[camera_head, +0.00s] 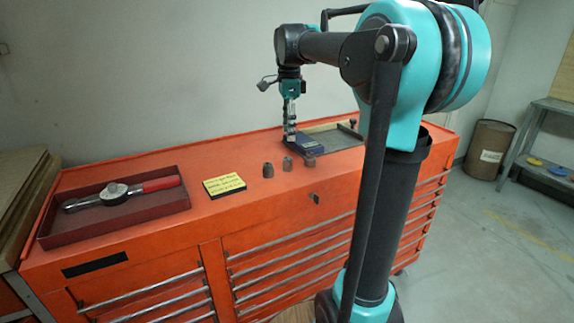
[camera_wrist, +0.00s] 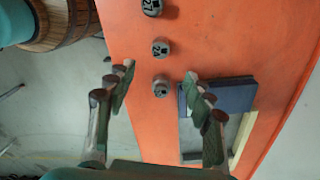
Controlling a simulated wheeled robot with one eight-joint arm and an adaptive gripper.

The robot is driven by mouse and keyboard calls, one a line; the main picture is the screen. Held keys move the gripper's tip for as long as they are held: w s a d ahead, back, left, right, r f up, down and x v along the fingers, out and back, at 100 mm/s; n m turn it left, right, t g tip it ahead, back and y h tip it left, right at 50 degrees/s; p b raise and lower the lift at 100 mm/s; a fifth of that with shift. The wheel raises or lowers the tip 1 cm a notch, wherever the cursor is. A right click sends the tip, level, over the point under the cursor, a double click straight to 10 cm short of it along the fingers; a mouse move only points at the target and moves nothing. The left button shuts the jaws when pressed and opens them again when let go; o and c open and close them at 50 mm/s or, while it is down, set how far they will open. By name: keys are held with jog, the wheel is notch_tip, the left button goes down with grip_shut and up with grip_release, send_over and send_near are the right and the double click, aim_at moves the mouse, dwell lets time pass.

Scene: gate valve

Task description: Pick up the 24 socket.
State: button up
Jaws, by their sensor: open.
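The 24 socket (camera_wrist: 160,48) is a dark grey cylinder standing on the orange cabinet top. Its number shows in the wrist view, where it is the middle of three sockets in a row. In the head view the middle socket (camera_head: 287,163) stands below and in front of my gripper. My gripper (camera_wrist: 159,75) is open and empty. In the wrist view its fingertips lie to either side of the unread nearest socket (camera_wrist: 160,88), with the 24 socket farther up the picture. The gripper (camera_head: 290,138) also shows above the cabinet in the head view.
The 27 socket (camera_wrist: 152,7) is at the wrist view's top edge. A blue block (camera_wrist: 220,97) and a wood-edged tray (camera_wrist: 243,139) lie close to the right finger. A yellow note (camera_head: 224,185) and a red tray (camera_head: 60,233) with a torque wrench (camera_head: 113,194) stand left.

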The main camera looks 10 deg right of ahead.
aim_at(287, 158)
notch_tip(287, 158, down, 6)
jog(key=shift+r, duration=0.1)
jog(key=shift+a+f, duration=0.15)
jog(key=shift+f, duration=1.25)
jog(key=shift+a+f, duration=0.1)
jog(key=shift+f, duration=1.25)
jog(key=shift+c, duration=0.2)
grip_shut()
